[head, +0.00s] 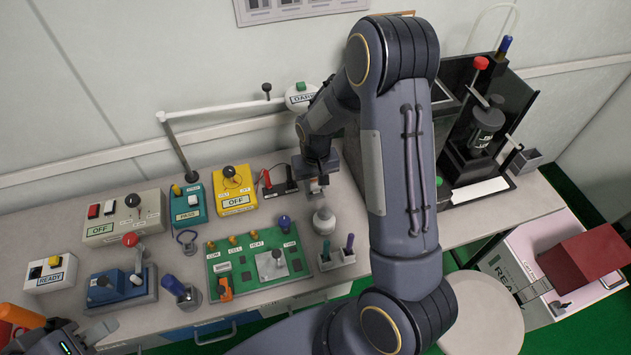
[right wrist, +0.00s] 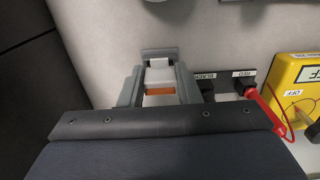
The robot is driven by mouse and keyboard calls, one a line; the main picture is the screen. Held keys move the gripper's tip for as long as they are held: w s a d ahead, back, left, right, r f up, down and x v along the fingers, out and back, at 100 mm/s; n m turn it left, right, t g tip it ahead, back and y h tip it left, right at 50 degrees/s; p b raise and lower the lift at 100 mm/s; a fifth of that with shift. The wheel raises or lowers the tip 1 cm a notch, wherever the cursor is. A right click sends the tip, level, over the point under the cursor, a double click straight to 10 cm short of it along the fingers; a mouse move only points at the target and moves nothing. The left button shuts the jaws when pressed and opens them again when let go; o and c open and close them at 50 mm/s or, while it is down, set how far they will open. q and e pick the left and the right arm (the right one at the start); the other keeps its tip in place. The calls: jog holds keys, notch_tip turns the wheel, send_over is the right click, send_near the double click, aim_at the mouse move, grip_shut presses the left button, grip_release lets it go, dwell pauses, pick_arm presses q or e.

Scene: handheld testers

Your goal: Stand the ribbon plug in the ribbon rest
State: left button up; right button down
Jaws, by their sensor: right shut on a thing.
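My right gripper (head: 318,190) is low over the back middle of the bench, its fingers pointing down. In the right wrist view (right wrist: 159,80) its fingers are shut on a small white block with an orange band, which I take to be the ribbon plug (right wrist: 158,75). A grey bracket-like piece (right wrist: 160,53) shows just beyond the plug and may be the ribbon rest. I cannot tell whether the plug touches it or sits in it. My left gripper (head: 92,332) is at the lower left edge, partly cut off, its opening unclear.
Black and red sockets (head: 280,183) and a yellow tester (head: 234,188) stand left of the right gripper. A grey-white round-bodied item (head: 324,220) stands just in front. A green board (head: 240,268) and a two-pen holder (head: 337,260) lie nearer. My right arm hides part of the bench.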

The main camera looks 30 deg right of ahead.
jog(key=shift+f+b, duration=0.55)
jog(key=shift+f, duration=0.15)
jog(key=c, duration=1)
grip_release()
jog(key=shift+r, duration=4.1)
jog(key=s+a+r+t+y, duration=0.2)
jog(key=s+r, duration=0.5)
jog(key=s, duration=0.4)
jog(key=s+a+r+n+t+y, duration=0.1)
jog(key=s+a+r+t, duration=0.2)
jog(key=s, duration=0.7)
notch_tip(320, 180, up, 4)
jog(key=shift+s+a+r+t+y, duration=0.1)
jog(key=shift+s+a+t+y, duration=0.25)
jog(key=shift+a, duration=0.75)
